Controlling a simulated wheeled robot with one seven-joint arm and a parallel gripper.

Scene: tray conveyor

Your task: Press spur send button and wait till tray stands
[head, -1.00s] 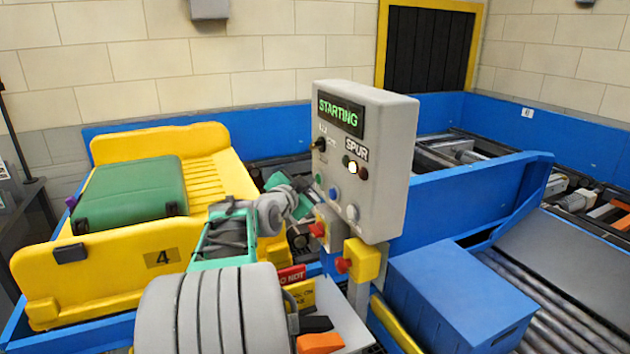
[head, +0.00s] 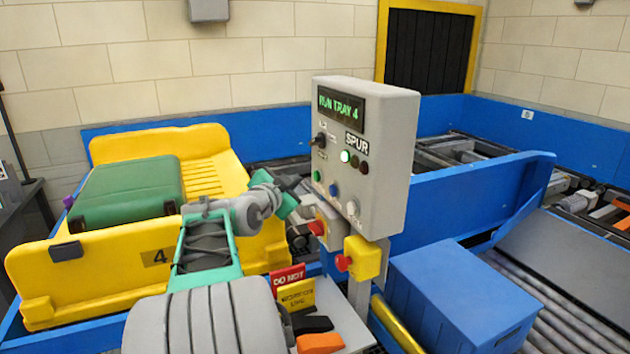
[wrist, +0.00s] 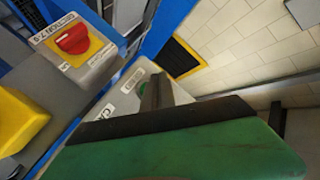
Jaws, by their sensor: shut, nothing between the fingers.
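The grey spur control box (head: 385,150) stands in the middle of the head view. Its display (head: 340,105) reads "RUN TRAY 4", and the leftmost lamp (head: 345,156) under SPUR glows green-white. Green (head: 317,176), blue (head: 333,190) and white (head: 352,208) buttons sit below. My gripper (head: 304,185) is shut and empty at the box's left side. In the wrist view its dark fingertips (wrist: 152,92) overlap a green button (wrist: 143,88); I cannot tell whether they touch. Yellow tray 4 (head: 115,277) is at left, carrying a green suitcase (head: 125,192).
A red emergency knob on a yellow box (head: 365,262) and another red-knobbed grey box (head: 327,228) sit just below the panel. A blue crate (head: 455,295) stands at right beside rollers. Blue side walls (head: 470,205) border the conveyor.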

